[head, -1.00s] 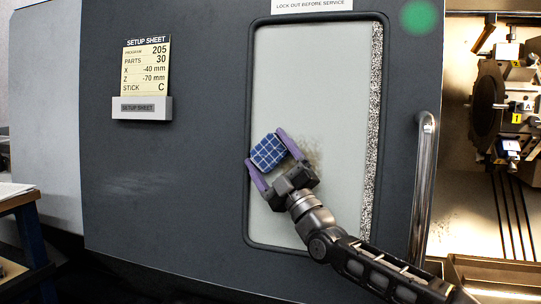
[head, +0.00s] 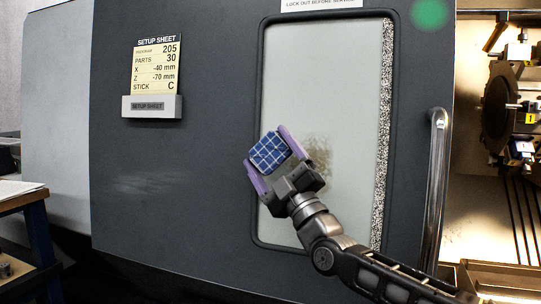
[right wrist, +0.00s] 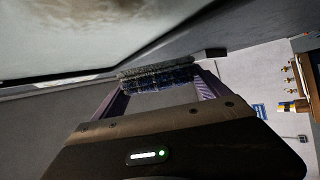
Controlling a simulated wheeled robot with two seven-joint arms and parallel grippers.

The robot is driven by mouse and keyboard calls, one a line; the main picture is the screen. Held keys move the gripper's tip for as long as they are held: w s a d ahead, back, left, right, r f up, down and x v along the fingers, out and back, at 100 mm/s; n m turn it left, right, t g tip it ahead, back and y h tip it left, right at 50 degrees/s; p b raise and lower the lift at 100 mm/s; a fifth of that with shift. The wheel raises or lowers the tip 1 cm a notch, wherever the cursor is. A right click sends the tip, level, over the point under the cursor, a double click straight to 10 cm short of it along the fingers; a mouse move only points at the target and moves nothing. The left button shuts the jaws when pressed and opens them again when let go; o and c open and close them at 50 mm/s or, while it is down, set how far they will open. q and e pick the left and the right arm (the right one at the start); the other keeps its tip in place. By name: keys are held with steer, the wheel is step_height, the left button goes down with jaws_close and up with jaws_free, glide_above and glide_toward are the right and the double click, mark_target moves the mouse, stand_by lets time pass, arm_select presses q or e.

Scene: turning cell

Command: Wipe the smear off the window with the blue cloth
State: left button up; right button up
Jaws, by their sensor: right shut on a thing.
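The window (head: 330,75) is a tall pale pane in the dark machine door. A brown speckled smear (head: 319,153) lies on it around mid-height; part of it also shows at the top of the right wrist view (right wrist: 130,15). My right gripper (head: 264,163) has purple fingers and is shut on the blue checked cloth (head: 269,152). The cloth is left of the smear, near the window's left edge. In the right wrist view the folded cloth (right wrist: 158,77) sits between the fingertips, close to the pane; I cannot tell whether it touches. My left gripper is not in view.
A vertical door handle (head: 436,190) stands right of the window. Beyond it the lit machine interior with a tool turret (head: 500,105) is open. A setup sheet holder (head: 152,107) is on the door at left. A table (head: 22,198) stands at lower left.

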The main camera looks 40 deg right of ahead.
steer(key=shift+s+a+r, duration=0.1)
steer(key=shift+s+a, duration=0.35)
steer(key=shift+a, duration=0.2)
steer(key=shift+s+a+r, duration=0.1)
steer(key=shift+s+a, duration=0.35)
steer(key=shift+a, duration=0.15)
